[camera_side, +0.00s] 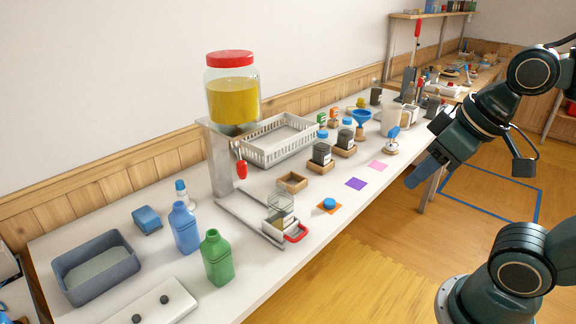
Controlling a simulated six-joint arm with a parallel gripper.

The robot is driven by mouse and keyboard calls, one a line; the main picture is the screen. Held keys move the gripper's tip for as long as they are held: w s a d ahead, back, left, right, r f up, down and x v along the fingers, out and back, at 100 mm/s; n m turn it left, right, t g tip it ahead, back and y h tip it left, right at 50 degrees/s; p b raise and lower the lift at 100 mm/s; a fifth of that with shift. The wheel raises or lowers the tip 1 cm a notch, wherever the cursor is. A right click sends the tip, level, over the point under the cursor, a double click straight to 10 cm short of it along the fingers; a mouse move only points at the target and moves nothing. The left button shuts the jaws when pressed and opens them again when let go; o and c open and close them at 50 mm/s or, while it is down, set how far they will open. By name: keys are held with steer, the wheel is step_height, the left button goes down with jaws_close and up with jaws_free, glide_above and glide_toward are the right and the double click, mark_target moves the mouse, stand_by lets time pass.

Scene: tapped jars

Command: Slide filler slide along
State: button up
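The filler is a large jar of yellow liquid with a red lid (232,92) on a grey stand (219,160). A red tap lever (242,169) hangs below it. At the foot of the stand, a flat rail (248,220) runs toward the table's front edge. The slide, a small light carriage with a red loop handle (297,233), sits at the rail's front end. A clear, seemingly empty glass jar (281,204) stands on it. My gripper (414,180) is in the air to the right, beyond the table's front edge, well apart from the slide. Its fingers overlap from this side.
An open wooden tray (292,182) stands just behind the slide. An orange mat with a blue lid (329,205), a purple mat (356,184) and dark jars (321,156) lie to the right. Blue (184,228) and green (217,258) bottles stand left. A white basket (247,151) is behind.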

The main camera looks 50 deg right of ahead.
steer(key=c, duration=0.6)
steer(key=shift+w+f, duration=0.1)
steer(key=shift+w, duration=0.05)
jaws_close()
steer(key=w+d+f+n+y, duration=0.2)
steer(key=w+f+n, duration=0.5)
steer(key=f+n, duration=0.1)
steer(key=w+d+f+n+y, duration=0.2)
steer(key=w+f+n, duration=0.4)
steer(key=f+n, duration=0.3)
step_height(320, 180, down, 3)
steer(key=shift+w+d+r+g, duration=0.2)
steer(key=shift+w+d+g, duration=0.1)
steer(key=shift+w, duration=0.1)
